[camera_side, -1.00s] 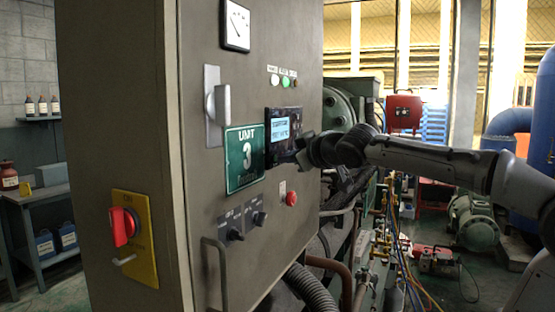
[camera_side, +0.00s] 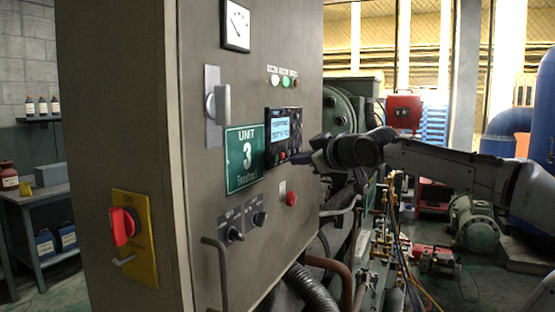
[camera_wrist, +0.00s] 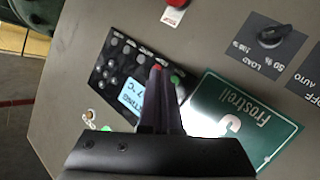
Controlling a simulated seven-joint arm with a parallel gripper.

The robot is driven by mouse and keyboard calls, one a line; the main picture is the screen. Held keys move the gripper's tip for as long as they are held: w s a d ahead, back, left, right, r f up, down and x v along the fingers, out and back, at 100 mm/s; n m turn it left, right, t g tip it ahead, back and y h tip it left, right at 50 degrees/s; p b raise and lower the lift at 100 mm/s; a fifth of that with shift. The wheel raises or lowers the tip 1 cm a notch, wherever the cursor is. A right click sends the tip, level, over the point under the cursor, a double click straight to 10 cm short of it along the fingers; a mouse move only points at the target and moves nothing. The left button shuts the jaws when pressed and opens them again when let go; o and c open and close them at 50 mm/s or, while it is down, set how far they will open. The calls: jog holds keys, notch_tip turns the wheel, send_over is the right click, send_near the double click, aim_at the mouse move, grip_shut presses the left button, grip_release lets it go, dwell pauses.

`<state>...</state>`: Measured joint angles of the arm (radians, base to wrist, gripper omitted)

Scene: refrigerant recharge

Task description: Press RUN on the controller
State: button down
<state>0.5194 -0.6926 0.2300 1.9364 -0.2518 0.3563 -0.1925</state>
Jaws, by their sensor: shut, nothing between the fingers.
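The controller (camera_side: 283,122) is a black panel with a lit screen on the grey cabinet door. In the side view, small red and green buttons show along its lower edge. My gripper (camera_side: 302,158) is shut and empty, just to the right of that lower edge; contact cannot be made out. In the wrist view the controller (camera_wrist: 113,82) appears rotated, with its lit screen (camera_wrist: 130,98) partly behind my fingers. My shut fingertips (camera_wrist: 165,76) overlap the button row, between a red button (camera_wrist: 157,68) and a green button (camera_wrist: 175,79). The button labels are too small to read.
A green Unit 3 sign (camera_side: 245,158) sits left of the controller. A red emergency button (camera_side: 291,198) and two black knobs (camera_side: 247,227) are below. A switch handle (camera_side: 222,104) sticks out at upper left. Pipes and hoses (camera_side: 385,245) fill the lower right.

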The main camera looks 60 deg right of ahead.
jog(key=shift+s, duration=1.7)
jog(key=shift+a, duration=0.1)
jog(key=w+a+f+n+g+y, duration=0.15)
jog(key=a+f+n+y, duration=0.5)
jog(key=a+f, duration=0.7)
jog(key=s+a+f+m+g+y, duration=0.2)
jog(key=s+a+f+m+g, duration=0.2)
jog(key=s+f, duration=0.5)
notch_tip(320, 180, down, 3)
jog(key=shift+r+m+g, duration=0.15)
jog(key=shift+m+g, duration=0.2)
jog(key=shift+g, duration=0.3)
